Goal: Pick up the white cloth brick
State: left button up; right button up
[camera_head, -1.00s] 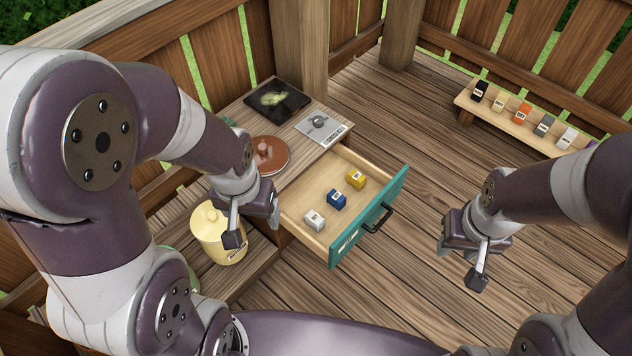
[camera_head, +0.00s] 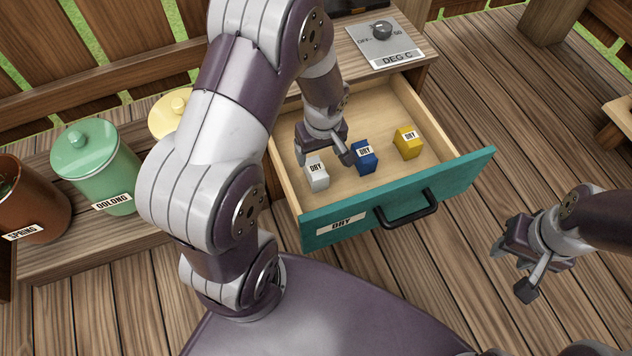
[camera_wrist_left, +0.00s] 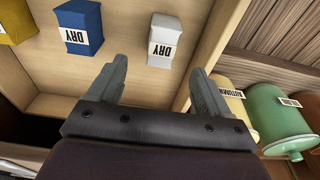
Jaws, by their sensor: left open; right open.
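The white cloth brick (camera_head: 317,175), labelled DRY, stands in the open drawer (camera_head: 290,185) at its left side. It also shows in the left wrist view (camera_wrist_left: 164,46), beyond the fingertips and roughly between their lines. My left gripper (camera_head: 325,151) is open over the drawer, close to the white brick and the blue brick (camera_head: 364,160). In the left wrist view nothing is between the fingers (camera_wrist_left: 158,78). A yellow brick (camera_head: 407,143) stands further right in the drawer. My right gripper (camera_head: 511,272) is open and empty over the deck at the right.
The drawer's teal front (camera_head: 460,185) has a black handle (camera_head: 408,211). A plate with a knob (camera_head: 384,45) lies on the top behind. Green (camera_head: 97,165), yellow (camera_head: 172,112) and brown (camera_head: 32,205) canisters stand left. The deck (camera_head: 400,275) in front is clear.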

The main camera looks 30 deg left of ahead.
aim_at(316, 167)
pick_arm(q)
jog(key=f+b, duration=0.2)
jog(key=f, duration=0.1)
jog(key=a+f+b, duration=0.1)
jog(key=f+b, duration=0.1)
jog(key=f, duration=0.2)
jog(key=f+b, duration=0.3)
jog(key=f, duration=0.1)
jog(key=shift+w+a, duration=0.15)
jog(key=shift+w, duration=0.15)
jog(key=shift+r, duration=0.3)
jog(key=c, duration=1.1)
